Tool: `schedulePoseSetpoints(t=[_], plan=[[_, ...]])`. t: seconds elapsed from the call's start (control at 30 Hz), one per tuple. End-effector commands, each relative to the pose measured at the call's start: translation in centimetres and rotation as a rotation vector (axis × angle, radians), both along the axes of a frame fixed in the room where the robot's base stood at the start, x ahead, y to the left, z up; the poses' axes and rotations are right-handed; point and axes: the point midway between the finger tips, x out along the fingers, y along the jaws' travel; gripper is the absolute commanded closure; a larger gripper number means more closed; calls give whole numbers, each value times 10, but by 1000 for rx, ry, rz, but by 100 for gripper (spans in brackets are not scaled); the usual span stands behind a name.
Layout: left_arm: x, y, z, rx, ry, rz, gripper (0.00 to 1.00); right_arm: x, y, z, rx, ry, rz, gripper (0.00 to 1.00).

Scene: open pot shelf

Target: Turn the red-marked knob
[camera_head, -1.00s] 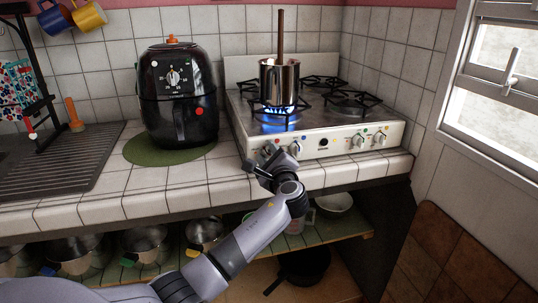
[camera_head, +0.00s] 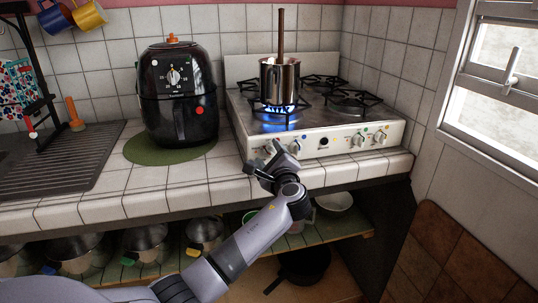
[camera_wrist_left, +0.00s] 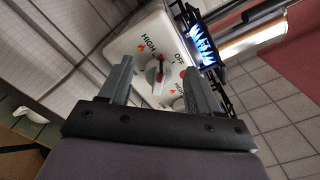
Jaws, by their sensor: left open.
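The red-marked knob (camera_wrist_left: 153,73) is on the white front panel of the stove in the left wrist view. It is pale, with a red mark, and HIGH and OFF labels are printed near it. My left gripper (camera_wrist_left: 158,68) is open, with one finger on either side of the knob in that view; I cannot tell whether they touch it. In the head view my left gripper (camera_head: 266,161) is at the left end of the stove front and largely hides this knob. My right gripper is not in view.
The stove (camera_head: 228,93) has more knobs (camera_head: 357,139) to the right. A blue flame (camera_head: 281,107) burns under a metal pot (camera_head: 279,80) with a wooden handle in it. A black air fryer (camera_head: 178,97) stands left on a green mat (camera_head: 140,151). A shelf with pots lies below.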

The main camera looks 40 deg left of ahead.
Motion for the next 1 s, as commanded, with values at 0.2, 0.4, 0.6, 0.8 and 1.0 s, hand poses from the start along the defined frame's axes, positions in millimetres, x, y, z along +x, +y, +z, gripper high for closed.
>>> schedulePoseSetpoints(t=[0.2,0.4,0.6,0.8,1.0], plan=[[-24,-29,-1,-2,0,-4,38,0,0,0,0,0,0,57],[-51,-61,-1,-3,1,-4,38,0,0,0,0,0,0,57],[-68,-80,-1,-2,3,-1,38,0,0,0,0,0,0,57],[-73,-86,0,-1,1,0,38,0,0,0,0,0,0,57],[-73,-85,0,0,2,0,38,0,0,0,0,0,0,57]])
